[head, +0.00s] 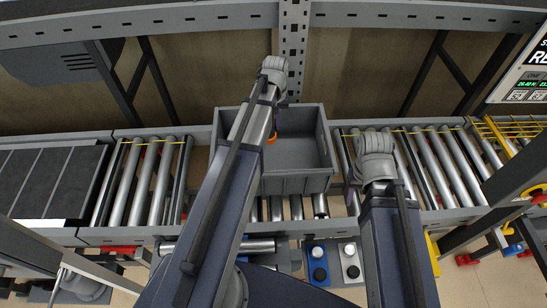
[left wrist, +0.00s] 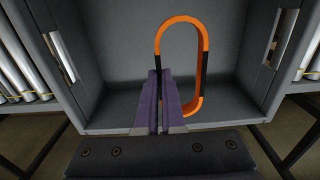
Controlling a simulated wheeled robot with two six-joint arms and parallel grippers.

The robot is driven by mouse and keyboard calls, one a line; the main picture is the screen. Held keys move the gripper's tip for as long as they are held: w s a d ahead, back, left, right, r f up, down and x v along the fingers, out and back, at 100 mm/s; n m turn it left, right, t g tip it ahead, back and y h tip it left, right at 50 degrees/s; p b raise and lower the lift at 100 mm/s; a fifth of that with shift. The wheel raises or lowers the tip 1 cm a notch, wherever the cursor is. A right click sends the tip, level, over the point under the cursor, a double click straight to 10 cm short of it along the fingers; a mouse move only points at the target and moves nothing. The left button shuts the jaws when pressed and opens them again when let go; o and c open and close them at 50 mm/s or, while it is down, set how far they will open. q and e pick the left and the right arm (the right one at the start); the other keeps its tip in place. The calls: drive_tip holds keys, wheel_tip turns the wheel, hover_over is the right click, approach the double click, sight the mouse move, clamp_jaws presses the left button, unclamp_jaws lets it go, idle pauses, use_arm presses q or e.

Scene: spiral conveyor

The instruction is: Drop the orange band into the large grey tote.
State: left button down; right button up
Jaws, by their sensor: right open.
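The large grey tote (head: 300,152) stands on the roller conveyor in the middle of the head view. The orange band (left wrist: 197,65), an upright oval loop with dark stretches on its sides, is over the inside of the tote. My left gripper (left wrist: 157,75) has its purple fingers close together on the left side of the band. In the head view only a small part of the band (head: 271,140) shows beside my left gripper (head: 277,122); my arm hides the rest. My right gripper (head: 353,200) is mostly hidden under its wrist, to the right of the tote.
Bare rollers (head: 150,185) lie left of the tote, and more rollers (head: 440,165) lie to its right. A dark belt section (head: 45,182) is at the far left. A steel upright (head: 293,50) stands behind the tote. Blue and white button boxes (head: 318,263) are in front.

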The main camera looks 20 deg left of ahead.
use_arm(q)
wheel_tip(320, 180, down, 2)
drive_tip(key=shift+b, duration=0.55)
use_arm(e)
drive_tip(key=shift+f, duration=0.95)
use_arm(q)
drive_tip(key=c, duration=1)
unclamp_jaws()
drive_tip(key=shift+o, duration=0.2)
drive_tip(key=shift+r, duration=0.1)
use_arm(e)
drive_tip(key=shift+r, duration=0.1)
use_arm(q)
wheel_tip(320, 180, up, 8)
drive_tip(key=p, duration=0.8)
use_arm(e)
wheel_tip(320, 180, up, 8)
use_arm(q)
drive_tip(key=shift+f, duration=0.2)
use_arm(e)
drive_tip(key=shift+s+f, duration=0.1)
drive_tip(key=shift+f, duration=0.15)
